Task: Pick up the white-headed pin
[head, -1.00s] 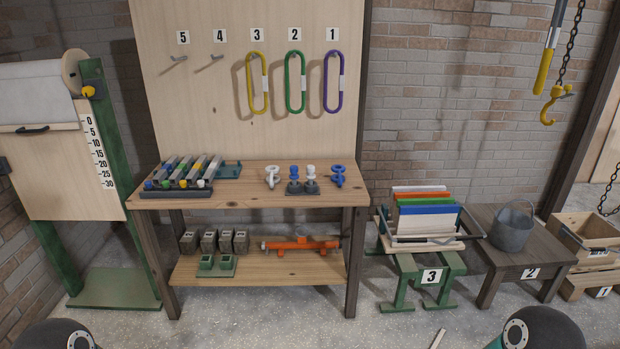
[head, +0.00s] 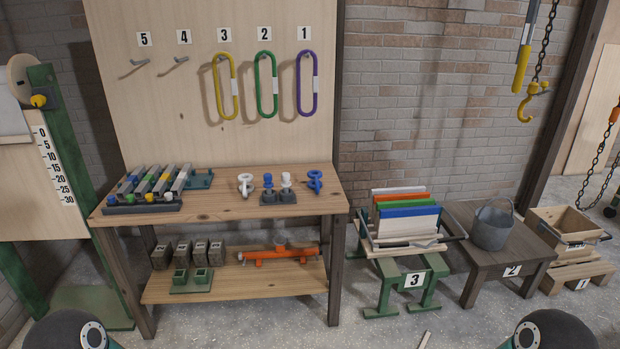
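What looks like the white-headed pin (head: 286,179) stands upright in a dark grey holder (head: 278,198) on the wooden workbench. A blue-headed pin (head: 267,181) stands beside it on the left in the same holder. A white shackle (head: 245,183) is on the bench just left of the holder. A blue shackle (head: 314,182) is to its right. Neither of my grippers shows; only dark rounded parts of my arms show at the bottom edge, well short of the bench.
The workbench (head: 225,205) has a rack of grey bars with coloured ends (head: 150,187) on its left. Its lower shelf holds grey blocks and an orange tool (head: 278,253). A green stand marked 3 (head: 400,283) and a bucket (head: 492,228) stand to the right. Floor in front is mostly clear.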

